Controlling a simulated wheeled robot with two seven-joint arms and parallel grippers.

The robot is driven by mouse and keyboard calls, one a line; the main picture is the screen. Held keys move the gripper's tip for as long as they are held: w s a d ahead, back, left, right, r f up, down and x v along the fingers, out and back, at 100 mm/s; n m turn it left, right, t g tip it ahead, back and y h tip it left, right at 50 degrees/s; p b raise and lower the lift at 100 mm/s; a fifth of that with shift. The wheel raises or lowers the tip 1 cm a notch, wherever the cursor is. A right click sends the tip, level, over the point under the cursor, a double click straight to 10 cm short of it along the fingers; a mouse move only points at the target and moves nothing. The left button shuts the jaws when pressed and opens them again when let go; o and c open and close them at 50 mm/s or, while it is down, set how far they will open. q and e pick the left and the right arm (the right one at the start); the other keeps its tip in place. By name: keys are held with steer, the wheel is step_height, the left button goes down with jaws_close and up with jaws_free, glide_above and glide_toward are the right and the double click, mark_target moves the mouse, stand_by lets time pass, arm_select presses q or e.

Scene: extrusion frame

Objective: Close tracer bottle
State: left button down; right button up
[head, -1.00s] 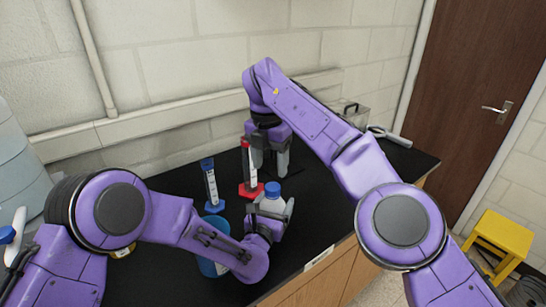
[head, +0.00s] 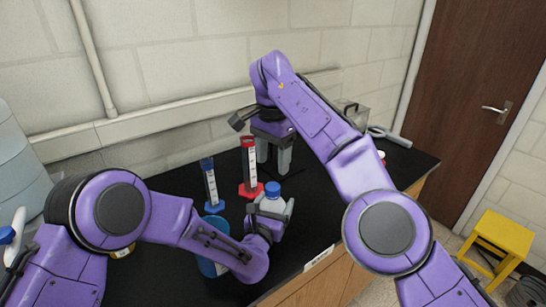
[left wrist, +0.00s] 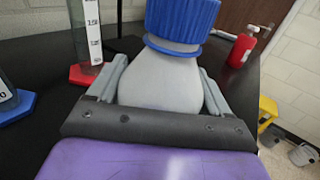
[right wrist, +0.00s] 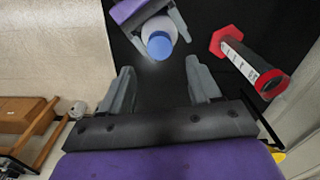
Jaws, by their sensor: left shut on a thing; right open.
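The tracer bottle (head: 272,200) is white with a blue cap (head: 272,188) and stands upright on the black bench. My left gripper (head: 272,210) is shut around its body; in the left wrist view the fingers flank the bottle (left wrist: 160,82) below the blue cap (left wrist: 182,18), which sits on its top. My right gripper (head: 273,158) is open and empty, pointing down behind the bottle. In the right wrist view, the blue cap (right wrist: 159,46) shows beyond the open fingers (right wrist: 160,90), apart from them. Whether the cap is tight I cannot tell.
A red-based cylinder (head: 250,170) stands just behind the bottle, left of my right gripper. A blue-based cylinder (head: 211,187) stands further left. A blue container (head: 212,267) is partly hidden under my left arm. A red bottle (left wrist: 241,48) stands at the right in the left wrist view.

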mark_target(273, 186)
steer(key=shift+n, duration=1.1)
steer(key=shift+w+f, duration=0.1)
steer(key=shift+f, duration=3.9)
steer(key=c, duration=1.1)
